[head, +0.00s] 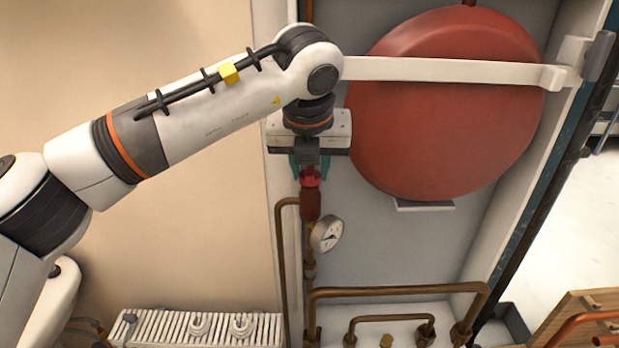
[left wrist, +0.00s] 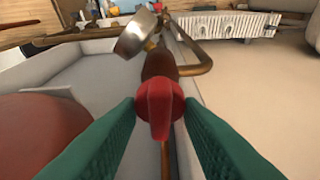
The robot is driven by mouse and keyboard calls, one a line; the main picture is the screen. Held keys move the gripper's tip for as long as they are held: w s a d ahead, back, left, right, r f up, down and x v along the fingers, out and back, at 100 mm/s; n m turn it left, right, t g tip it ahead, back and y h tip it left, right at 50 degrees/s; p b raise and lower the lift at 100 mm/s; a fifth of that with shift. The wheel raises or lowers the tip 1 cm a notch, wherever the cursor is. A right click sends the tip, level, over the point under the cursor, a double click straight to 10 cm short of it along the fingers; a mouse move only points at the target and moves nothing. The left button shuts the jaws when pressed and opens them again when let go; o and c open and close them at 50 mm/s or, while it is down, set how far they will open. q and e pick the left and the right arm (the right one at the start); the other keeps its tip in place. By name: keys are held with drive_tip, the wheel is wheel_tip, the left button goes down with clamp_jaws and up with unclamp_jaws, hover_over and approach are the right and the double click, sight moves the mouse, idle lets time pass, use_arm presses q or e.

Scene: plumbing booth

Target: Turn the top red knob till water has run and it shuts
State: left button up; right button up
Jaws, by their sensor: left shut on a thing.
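The red knob (left wrist: 158,107) sits at the top of a copper-brown valve body, between the two green fingers of my left gripper (left wrist: 160,125) in the left wrist view. The fingers are shut on its sides. In the head view the red knob (head: 310,177) shows just under my left gripper (head: 310,163), which points down at it from above. Part of the knob is hidden by the fingers there. No running water shows in either view. My right gripper is in neither view.
A pressure gauge (head: 326,234) sits on the pipe just below the knob. A large red tank (head: 450,105) stands close to the right, behind a white bar (head: 440,70). Copper pipes (head: 400,292) run below. A white radiator (head: 195,328) is at lower left.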

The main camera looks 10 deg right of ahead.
use_arm(q)
drive_tip(key=shift+n+b, duration=0.3)
drive_tip(key=shift+n, duration=0.1)
drive_tip(key=o, duration=1)
drive_tip(key=shift+c, duration=0.2)
drive_tip(key=shift+r, duration=0.15)
drive_tip(key=d+b+v, duration=0.1)
drive_tip(key=v, duration=1)
drive_tip(key=shift+s+a+r+b, duration=0.35)
drive_tip(key=shift+b, duration=0.05)
